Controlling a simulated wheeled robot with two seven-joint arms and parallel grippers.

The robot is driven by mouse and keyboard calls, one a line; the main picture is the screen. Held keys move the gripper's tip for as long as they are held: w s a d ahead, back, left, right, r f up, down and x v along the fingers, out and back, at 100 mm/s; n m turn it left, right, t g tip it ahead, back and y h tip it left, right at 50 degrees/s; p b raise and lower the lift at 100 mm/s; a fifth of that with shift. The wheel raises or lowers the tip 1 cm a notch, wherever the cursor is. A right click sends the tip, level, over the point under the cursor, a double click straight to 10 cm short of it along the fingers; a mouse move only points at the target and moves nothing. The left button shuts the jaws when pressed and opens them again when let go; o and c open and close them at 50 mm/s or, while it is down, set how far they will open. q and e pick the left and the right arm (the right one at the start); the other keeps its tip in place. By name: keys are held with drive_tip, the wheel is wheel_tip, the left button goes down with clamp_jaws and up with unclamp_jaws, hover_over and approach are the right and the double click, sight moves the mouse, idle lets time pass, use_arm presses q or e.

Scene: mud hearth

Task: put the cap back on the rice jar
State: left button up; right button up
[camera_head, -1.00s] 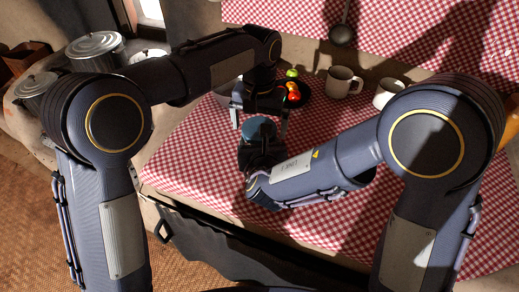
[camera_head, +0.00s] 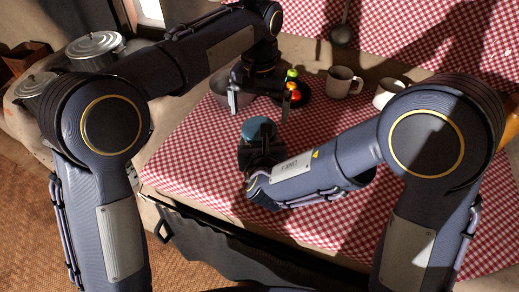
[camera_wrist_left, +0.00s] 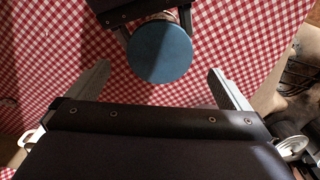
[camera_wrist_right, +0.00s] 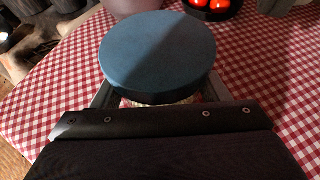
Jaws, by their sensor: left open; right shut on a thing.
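The blue round cap (camera_head: 258,126) sits on top of the rice jar (camera_wrist_right: 160,101), covering its mouth. In the right wrist view the cap (camera_wrist_right: 158,50) looks about level, and only a narrow pale strip of the jar shows under it. Whether it is fully seated I cannot tell. My right gripper (camera_head: 261,147) is shut on the jar below the cap. My left gripper (camera_head: 260,103) is open and empty, beyond the cap and apart from it. The left wrist view shows the cap (camera_wrist_left: 160,52) clear of both left fingers.
A grey bowl (camera_head: 219,91) and a dark plate with red and green vegetables (camera_head: 294,92) stand behind the left gripper. Two mugs (camera_head: 343,82) (camera_head: 388,93) are to the right. The checked cloth (camera_head: 190,150) is clear left of the jar.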

use_arm(q)
wheel_tip(320, 180, up, 12)
drive_tip(key=shift+f, duration=0.25)
use_arm(e)
drive_tip(key=o, duration=1.9)
drive_tip(key=shift+o, duration=0.2)
drive_tip(key=v, duration=0.7)
drive_tip(key=shift+s+r, duration=0.15)
drive_tip(key=shift+s, duration=0.2)
